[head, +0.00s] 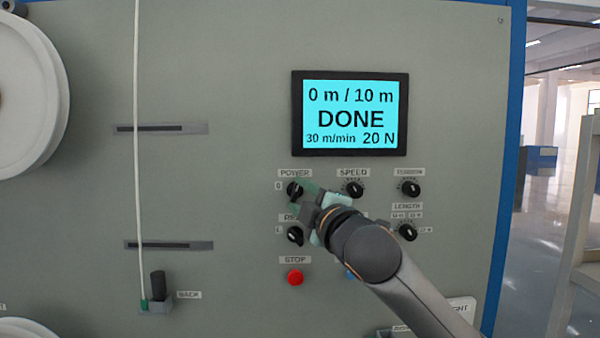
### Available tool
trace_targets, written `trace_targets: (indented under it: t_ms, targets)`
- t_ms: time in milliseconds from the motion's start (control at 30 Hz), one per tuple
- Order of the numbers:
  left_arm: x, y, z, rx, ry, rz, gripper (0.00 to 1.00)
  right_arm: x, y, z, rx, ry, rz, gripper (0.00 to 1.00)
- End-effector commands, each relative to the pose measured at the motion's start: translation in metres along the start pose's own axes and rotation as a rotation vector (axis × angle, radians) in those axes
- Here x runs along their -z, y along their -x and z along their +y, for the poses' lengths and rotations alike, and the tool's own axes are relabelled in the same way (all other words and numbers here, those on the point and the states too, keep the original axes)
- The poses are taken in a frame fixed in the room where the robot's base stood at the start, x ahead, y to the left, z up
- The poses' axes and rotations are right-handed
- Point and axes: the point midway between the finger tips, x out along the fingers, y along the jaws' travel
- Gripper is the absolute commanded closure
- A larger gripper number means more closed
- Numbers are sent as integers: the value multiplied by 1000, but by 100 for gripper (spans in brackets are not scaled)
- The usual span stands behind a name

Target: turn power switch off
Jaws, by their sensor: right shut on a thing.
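The power switch (293,189) is a black rotary knob under the POWER label, on the grey panel (230,80). My right gripper (300,194) reaches up from the lower right, and its fingertips are at this knob, shut on it. The fingers cover part of the knob, so its exact pointer angle is hard to tell. The screen (350,117) above reads "0 m / 10 m", "DONE", "30 m/min" and "20 N". My left gripper is not in view.
Other knobs are close by: the speed knob (355,188), the tension knob (410,188), the length knob (408,232) and a knob (295,236) just below. A red stop button (295,278) is lower. A white cable (137,120) and a reel (28,95) are at left.

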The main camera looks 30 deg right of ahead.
Motion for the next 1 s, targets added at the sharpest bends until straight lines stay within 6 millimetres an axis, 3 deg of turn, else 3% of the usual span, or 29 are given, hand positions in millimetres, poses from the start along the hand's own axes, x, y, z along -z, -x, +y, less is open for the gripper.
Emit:
trace_targets:
  t_ms: [33, 100, 333, 1000]
  targets:
    - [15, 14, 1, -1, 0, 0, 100, 2, -1, 9, 23, 49, -3, 100]
    - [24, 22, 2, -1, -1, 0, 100, 2, -1, 10, 47, 110, -3, 100]
    - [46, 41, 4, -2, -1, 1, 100, 2, -1, 9, 128, 309, -1, 100]
    - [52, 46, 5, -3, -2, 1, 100, 4, -2, 8, 352, 851, 0, 100]
